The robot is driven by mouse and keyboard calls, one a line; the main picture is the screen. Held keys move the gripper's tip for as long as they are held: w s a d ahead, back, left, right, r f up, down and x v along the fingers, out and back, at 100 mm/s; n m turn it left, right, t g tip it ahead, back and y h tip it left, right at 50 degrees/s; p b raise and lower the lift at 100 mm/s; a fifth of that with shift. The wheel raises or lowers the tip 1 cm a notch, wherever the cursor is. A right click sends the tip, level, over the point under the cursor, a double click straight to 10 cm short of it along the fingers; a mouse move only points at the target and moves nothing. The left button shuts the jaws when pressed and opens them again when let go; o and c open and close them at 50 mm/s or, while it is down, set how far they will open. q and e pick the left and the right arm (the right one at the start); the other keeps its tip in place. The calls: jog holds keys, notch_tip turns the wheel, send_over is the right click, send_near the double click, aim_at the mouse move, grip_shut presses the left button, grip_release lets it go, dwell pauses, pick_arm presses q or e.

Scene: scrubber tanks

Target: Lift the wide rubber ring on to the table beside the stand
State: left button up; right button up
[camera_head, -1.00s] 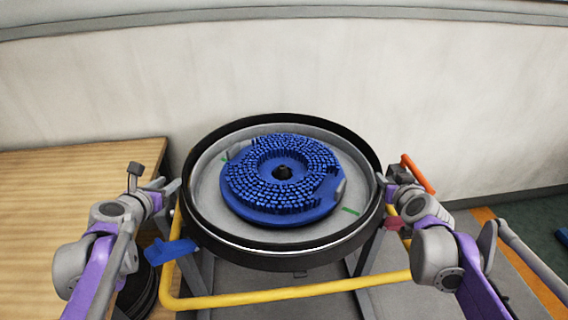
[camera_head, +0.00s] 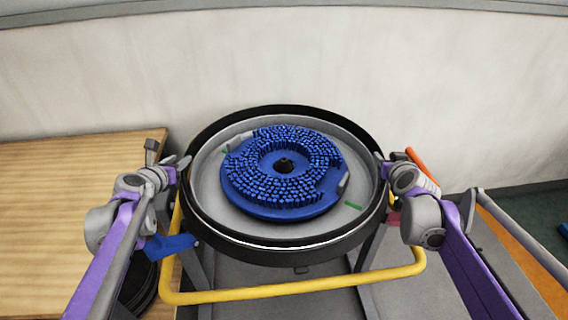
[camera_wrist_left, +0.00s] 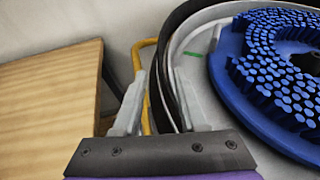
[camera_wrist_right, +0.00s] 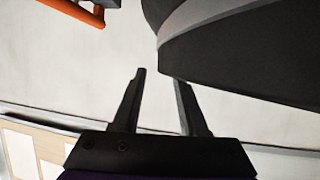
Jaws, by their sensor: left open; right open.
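The wide rubber ring (camera_head: 205,228) is black and lies around the grey pan (camera_head: 215,195) on the stand. It also shows in the left wrist view (camera_wrist_left: 172,45) and the right wrist view (camera_wrist_right: 235,60). My left gripper (camera_head: 181,166) is open at the ring's left side. In its wrist view the fingers (camera_wrist_left: 160,98) stand either side of the ring's near wall. My right gripper (camera_head: 387,160) is open at the ring's right side. In its wrist view the fingers (camera_wrist_right: 160,75) are just short of the ring; whether they straddle it is unclear. The wooden table (camera_head: 70,190) is at the left.
A blue bristled brush disc (camera_head: 280,205) sits inside the pan. The stand has a yellow bar (camera_head: 290,292) and a blue lever (camera_head: 170,246). An orange handle (camera_head: 422,165) is near my right gripper. Dark round parts (camera_head: 142,285) show at the lower left. The tabletop has clear room.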

aim_at(185, 155)
pick_arm(q)
jog(key=x, duration=0.4)
jog(key=shift+w+f, duration=0.2)
jog(key=shift+w, duration=0.15)
pick_arm(e)
jog(key=x, duration=0.4)
jog(key=shift+w+f, duration=0.15)
jog(key=shift+w, duration=0.2)
pick_arm(q)
grip_shut()
pick_arm(e)
grip_shut()
jog(key=shift+d, duration=0.1)
